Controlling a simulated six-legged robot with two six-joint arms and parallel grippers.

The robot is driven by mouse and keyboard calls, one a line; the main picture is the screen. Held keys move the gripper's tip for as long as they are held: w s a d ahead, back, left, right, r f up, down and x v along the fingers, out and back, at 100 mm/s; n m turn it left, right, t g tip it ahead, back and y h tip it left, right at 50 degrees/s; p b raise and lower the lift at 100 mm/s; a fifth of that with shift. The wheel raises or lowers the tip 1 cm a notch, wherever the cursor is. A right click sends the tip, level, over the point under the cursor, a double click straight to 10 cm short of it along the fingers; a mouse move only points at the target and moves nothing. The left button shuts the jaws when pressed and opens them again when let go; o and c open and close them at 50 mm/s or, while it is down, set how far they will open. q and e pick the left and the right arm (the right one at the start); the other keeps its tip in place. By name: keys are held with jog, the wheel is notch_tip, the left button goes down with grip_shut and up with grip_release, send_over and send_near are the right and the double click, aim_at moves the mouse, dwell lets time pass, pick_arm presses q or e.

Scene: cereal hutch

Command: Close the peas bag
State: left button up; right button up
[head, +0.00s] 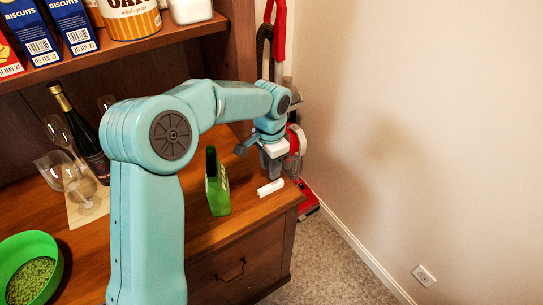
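The green peas bag (217,188) stands upright on the wooden hutch top, seen at a narrow angle. Its upper part looks dark, and I cannot tell whether its mouth is open. A small white piece that looks like a bag clip (270,187) lies on the wood to the right of the bag, near the right edge. My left gripper (270,170) points down just behind and above the clip, to the right of the bag. Its fingertips are small and partly overlapped by the arm, so its opening is unclear. My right gripper is out of view.
A green bowl (57,271) of peas stands at the lower left. A wine bottle (84,140) and wine glasses (57,171) stand at the back left. A red vacuum cleaner (306,200) stands beyond the right edge.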

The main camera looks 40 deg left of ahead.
aim_at(271, 185)
pick_arm(q)
jog(key=shift+r, duration=0.15)
jog(key=shift+s+d+r, duration=0.1)
jog(key=shift+d, duration=0.05)
jog(key=shift+s+d, duration=0.1)
jog(key=shift+s, duration=0.05)
jog(key=shift+f+b, duration=0.7)
jog(key=shift+f, duration=0.1)
jog(key=shift+s+f+b, duration=0.1)
jog(key=shift+f+b, duration=0.8)
jog(key=shift+f, duration=0.05)
jog(key=shift+f+b, duration=0.35)
jog(key=shift+f, duration=0.15)
